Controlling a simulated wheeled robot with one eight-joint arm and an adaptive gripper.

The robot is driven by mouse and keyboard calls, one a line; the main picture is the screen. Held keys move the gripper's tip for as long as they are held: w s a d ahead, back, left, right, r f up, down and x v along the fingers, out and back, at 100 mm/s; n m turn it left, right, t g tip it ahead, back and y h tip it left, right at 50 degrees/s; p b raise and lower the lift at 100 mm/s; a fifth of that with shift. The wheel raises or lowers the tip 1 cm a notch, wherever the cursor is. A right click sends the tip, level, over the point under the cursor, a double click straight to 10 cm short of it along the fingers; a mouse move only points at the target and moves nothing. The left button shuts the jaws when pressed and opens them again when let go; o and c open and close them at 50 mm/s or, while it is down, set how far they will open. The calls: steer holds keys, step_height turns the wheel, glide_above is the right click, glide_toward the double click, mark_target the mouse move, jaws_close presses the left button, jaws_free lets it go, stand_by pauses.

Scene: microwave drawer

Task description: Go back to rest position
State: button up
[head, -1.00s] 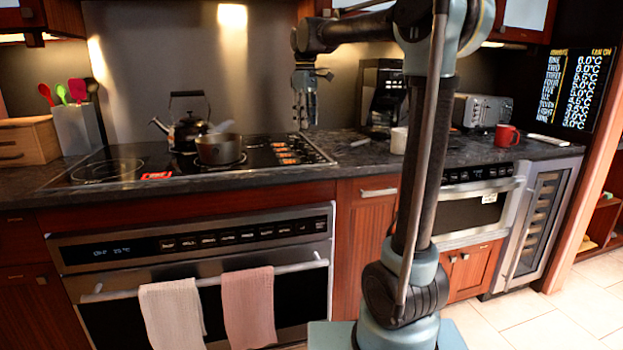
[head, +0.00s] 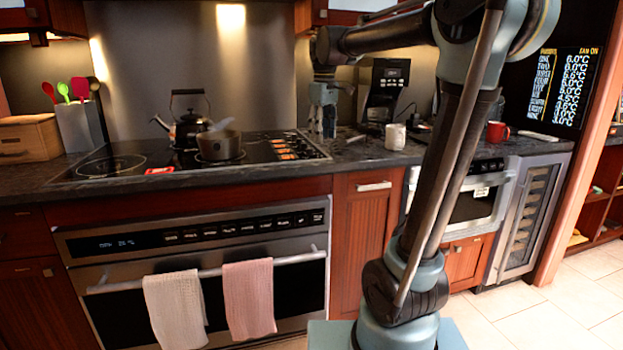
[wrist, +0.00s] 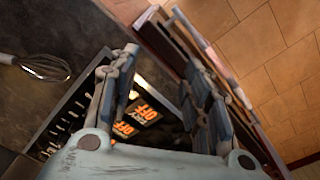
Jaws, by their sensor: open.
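My gripper (head: 323,118) hangs pointing down near the right end of the cooktop (head: 120,168), with the coffee maker behind it to the right. In the wrist view my gripper (wrist: 165,95) shows its two fingers spread apart with nothing between them. Below the fingers are the cooktop's dark surface and orange "OFF" displays (wrist: 134,118). My arm runs from the base at the lower right up and over to the left.
A kettle (head: 188,128) and a pot (head: 218,146) stand on the cooktop. A white mug (head: 395,137), a coffee maker (head: 384,88) and a red mug (head: 497,132) stand on the counter. A whisk (wrist: 45,68) lies beside the cooktop. Towels (head: 248,298) hang on the oven handle.

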steer(key=s+d+f+m+t, duration=0.1)
steer(key=s+d+f+m, duration=0.4)
steer(key=s+f, duration=0.8)
steer(key=s+d+f+m, duration=0.4)
steer(key=s+d+f, duration=0.6)
steer(key=s+f, duration=0.3)
step_height(320, 180, down, 2)
steer(key=shift+d+f+m+t, duration=0.15)
steer(key=shift+m+t, duration=0.25)
steer(key=shift+w, duration=0.1)
steer(key=shift+w+f, duration=0.2)
steer(key=shift+w, duration=0.15)
